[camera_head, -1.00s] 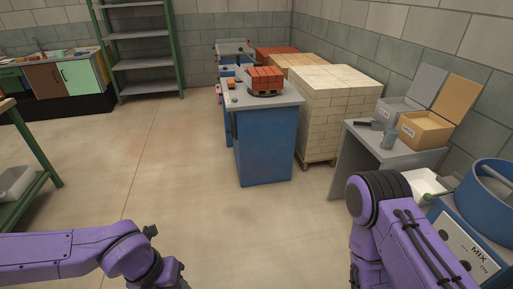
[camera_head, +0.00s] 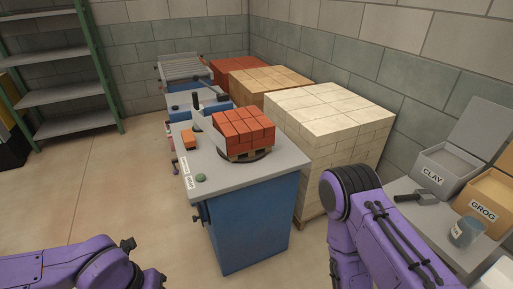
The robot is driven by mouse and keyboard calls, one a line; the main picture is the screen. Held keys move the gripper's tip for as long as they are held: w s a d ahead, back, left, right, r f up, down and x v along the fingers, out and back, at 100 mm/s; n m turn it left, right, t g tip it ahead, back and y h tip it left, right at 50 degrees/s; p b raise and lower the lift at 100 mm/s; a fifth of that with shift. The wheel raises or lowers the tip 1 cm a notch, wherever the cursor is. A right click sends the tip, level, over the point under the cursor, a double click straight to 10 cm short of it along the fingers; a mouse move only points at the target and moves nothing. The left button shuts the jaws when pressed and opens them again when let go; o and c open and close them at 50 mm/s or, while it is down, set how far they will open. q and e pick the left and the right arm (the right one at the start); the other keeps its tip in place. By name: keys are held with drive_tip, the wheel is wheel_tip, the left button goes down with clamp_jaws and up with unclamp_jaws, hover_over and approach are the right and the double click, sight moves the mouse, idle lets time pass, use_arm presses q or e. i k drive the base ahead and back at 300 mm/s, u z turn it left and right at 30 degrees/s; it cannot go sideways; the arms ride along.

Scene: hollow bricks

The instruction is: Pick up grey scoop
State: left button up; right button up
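A small dark grey tool with a black handle (camera_head: 416,198), which looks like the grey scoop, lies on the grey table (camera_head: 410,228) at the right. It is in front of the grey box labelled CLAY (camera_head: 433,176). The box labelled GROG (camera_head: 483,212) stands beside that box. My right arm comes up from the bottom, left of this table, and its gripper is out of view. My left arm is at the bottom left, far from the tool, and its gripper is also out of view.
A blue workbench (camera_head: 252,222) with red bricks (camera_head: 243,128) on a small pallet stands in the middle. A tall stack of cream bricks (camera_head: 335,130) is behind it. A glass jar (camera_head: 464,232) stands near the boxes. Floor is free at the left.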

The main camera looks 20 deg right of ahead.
sight(416, 197)
drive_tip(key=z, duration=0.3)
drive_tip(key=i, duration=1.1)
drive_tip(key=z, duration=1.4)
drive_tip(key=i, duration=0.85)
drive_tip(key=z, duration=1.35)
drive_tip(key=i, duration=0.4)
drive_tip(key=z, duration=0.2)
